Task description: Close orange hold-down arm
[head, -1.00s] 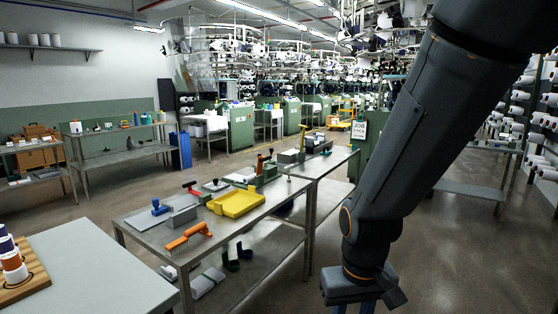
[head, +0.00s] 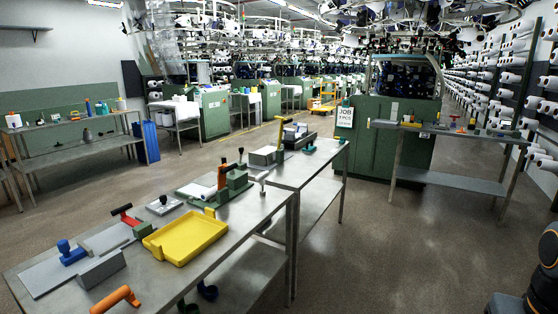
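An upright orange lever (head: 222,175) stands on a green fixture (head: 235,186) on the near metal workbench. It looks raised, but its hinge is too small to make out. A second orange handle (head: 118,299) lies at the bench's near left, partly cut off by the bottom edge. I cannot tell which of the two is the hold-down arm. My gripper is out of view; only dark parts of my own body show at the lower right.
A yellow tray (head: 186,238) sits at the bench's front edge. A blue-handled tool (head: 70,252), a grey block (head: 98,269) and a red-handled tool (head: 129,217) lie to its left. Another bench (head: 452,184) stands at the back right. The floor (head: 385,255) between is clear.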

